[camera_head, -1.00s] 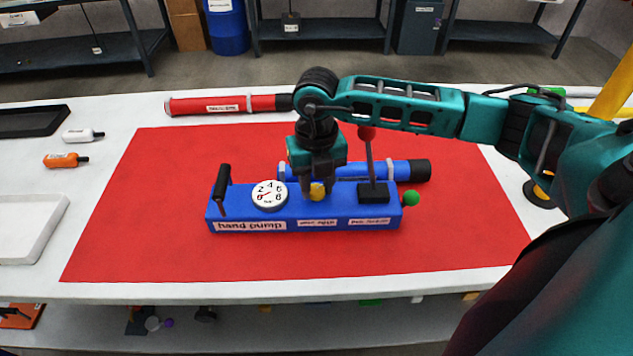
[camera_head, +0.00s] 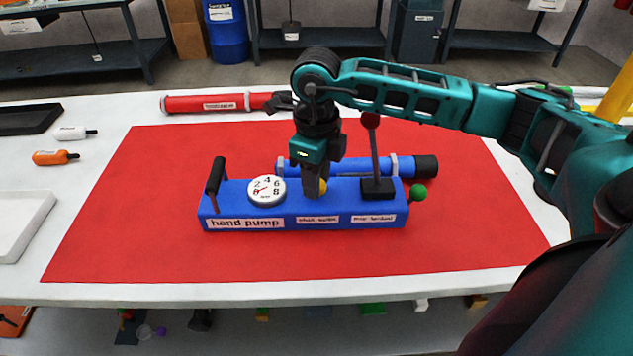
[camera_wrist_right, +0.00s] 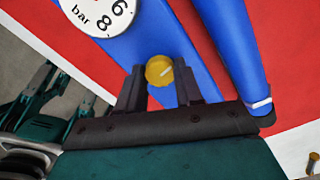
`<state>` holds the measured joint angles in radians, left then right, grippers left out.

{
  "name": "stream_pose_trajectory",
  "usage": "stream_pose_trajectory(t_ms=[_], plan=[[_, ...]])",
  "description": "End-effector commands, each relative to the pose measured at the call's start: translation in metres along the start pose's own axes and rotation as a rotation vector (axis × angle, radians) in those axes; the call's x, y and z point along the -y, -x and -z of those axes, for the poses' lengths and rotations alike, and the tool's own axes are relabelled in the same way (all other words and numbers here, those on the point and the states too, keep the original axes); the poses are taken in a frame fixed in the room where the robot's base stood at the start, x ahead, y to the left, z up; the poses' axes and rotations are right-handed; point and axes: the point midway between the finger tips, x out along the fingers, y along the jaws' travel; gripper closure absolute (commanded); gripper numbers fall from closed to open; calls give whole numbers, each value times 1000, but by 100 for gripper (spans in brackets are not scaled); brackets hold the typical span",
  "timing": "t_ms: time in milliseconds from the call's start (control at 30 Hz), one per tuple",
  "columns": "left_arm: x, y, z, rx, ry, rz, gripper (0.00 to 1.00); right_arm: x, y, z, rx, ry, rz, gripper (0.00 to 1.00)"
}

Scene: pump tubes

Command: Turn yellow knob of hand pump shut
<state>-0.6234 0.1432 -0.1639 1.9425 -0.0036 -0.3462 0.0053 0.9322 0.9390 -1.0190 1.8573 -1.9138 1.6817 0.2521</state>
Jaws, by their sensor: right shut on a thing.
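The blue hand pump (camera_head: 235,213) sits on the red mat, with a round white gauge (camera_head: 267,190) on its top. Its yellow knob (camera_head: 322,187) is on the top right of the gauge, and shows fully in the right wrist view (camera_wrist_right: 159,71). My right gripper (camera_head: 314,193) points down at the knob, its fingers on either side; it is shut on the knob. The fingers partly hide the knob in the head view. My left gripper is not in view.
A black lever with a red ball (camera_head: 371,120) stands right of my gripper, and a green ball (camera_head: 418,192) is at the pump's right end. A blue tube (camera_head: 405,166) lies behind the pump; a red tube (camera_head: 215,103) lies farther back. The front of the red mat (camera_head: 290,257) is clear.

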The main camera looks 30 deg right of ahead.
Motion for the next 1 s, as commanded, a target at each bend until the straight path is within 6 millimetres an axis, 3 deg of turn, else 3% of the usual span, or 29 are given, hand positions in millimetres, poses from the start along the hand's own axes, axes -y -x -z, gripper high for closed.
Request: stream_pose_trajectory(t_ms=[500, 1000], plan=[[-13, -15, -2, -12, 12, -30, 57, 0, -1, -1, 4, 454, 3, 95], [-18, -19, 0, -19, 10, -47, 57, 0, 1, -1, 4, 654, 2, 95]])
